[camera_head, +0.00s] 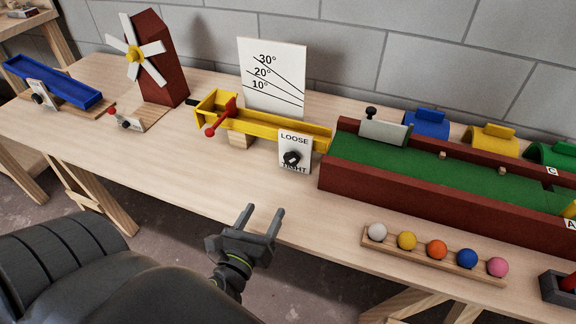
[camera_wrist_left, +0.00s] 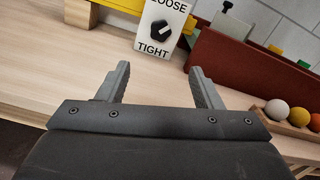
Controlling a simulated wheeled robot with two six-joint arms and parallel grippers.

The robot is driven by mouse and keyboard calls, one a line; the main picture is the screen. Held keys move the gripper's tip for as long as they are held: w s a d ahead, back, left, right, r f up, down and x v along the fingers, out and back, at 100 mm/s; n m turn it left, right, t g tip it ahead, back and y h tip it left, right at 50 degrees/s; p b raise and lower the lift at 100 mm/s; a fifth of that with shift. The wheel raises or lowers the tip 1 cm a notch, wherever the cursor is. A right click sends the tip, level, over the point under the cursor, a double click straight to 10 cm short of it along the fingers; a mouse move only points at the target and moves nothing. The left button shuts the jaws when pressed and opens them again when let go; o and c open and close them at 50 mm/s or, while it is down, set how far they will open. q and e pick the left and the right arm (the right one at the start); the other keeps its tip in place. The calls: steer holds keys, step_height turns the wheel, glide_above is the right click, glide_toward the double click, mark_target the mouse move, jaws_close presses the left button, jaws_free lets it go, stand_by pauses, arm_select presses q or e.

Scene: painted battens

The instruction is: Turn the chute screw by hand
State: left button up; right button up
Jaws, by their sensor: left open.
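The chute screw is a black knob (camera_head: 291,158) on a white plate (camera_head: 295,141) marked LOOSE above and TIGHT below. The plate stands at the front of the yellow chute (camera_head: 270,128), near its right end. In the left wrist view the knob (camera_wrist_left: 160,30) shows a white pointer mark on its right side, and sits beyond and between my fingers. My left gripper (camera_head: 263,214) is open and empty, in front of the table's front edge, apart from the knob. My right gripper is not in view.
A green-topped table with dark red walls (camera_head: 440,211) stands right of the plate. A wooden rack (camera_head: 430,259) of several coloured balls lies at the front right. A windmill (camera_head: 160,62) and blue trough (camera_head: 52,82) stand left.

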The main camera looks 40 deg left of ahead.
arm_select(q)
steer(key=p, duration=0.1)
glide_toward(290, 162)
steer(key=x, duration=0.6)
steer(key=shift+w, duration=0.3)
steer(key=shift+x, duration=0.8)
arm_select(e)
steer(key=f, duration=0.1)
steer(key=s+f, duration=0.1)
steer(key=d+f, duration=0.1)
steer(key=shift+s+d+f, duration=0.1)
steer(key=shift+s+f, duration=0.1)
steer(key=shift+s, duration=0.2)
arm_select(q)
steer(key=c, duration=1)
